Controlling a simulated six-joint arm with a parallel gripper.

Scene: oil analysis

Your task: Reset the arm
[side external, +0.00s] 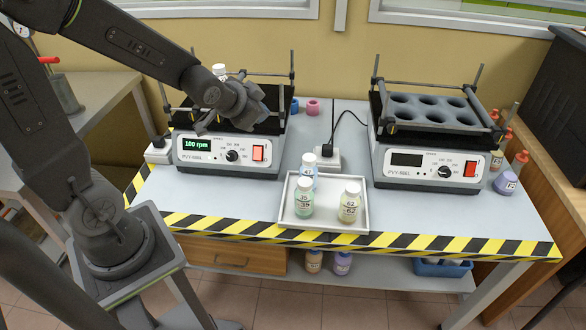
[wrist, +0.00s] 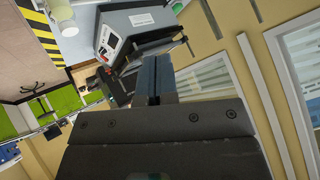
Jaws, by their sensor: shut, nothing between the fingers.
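My arm reaches in from the left in the side external view. My gripper (side external: 258,108) is over the left shaker (side external: 225,152), whose display reads 100 rpm. In the wrist view my gripper's fingers (wrist: 156,75) lie together with nothing held between them. A white-capped bottle (side external: 219,71) shows just behind my wrist, and my arm hides much of the left shaker's platform.
A white tray (side external: 335,222) holds three capped bottles at the table's front middle. The right shaker (side external: 430,165) has a dark display and a grey rack (side external: 432,108) with empty holes. Several bottles stand at the right edge. A power strip (side external: 325,158) sits between the shakers.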

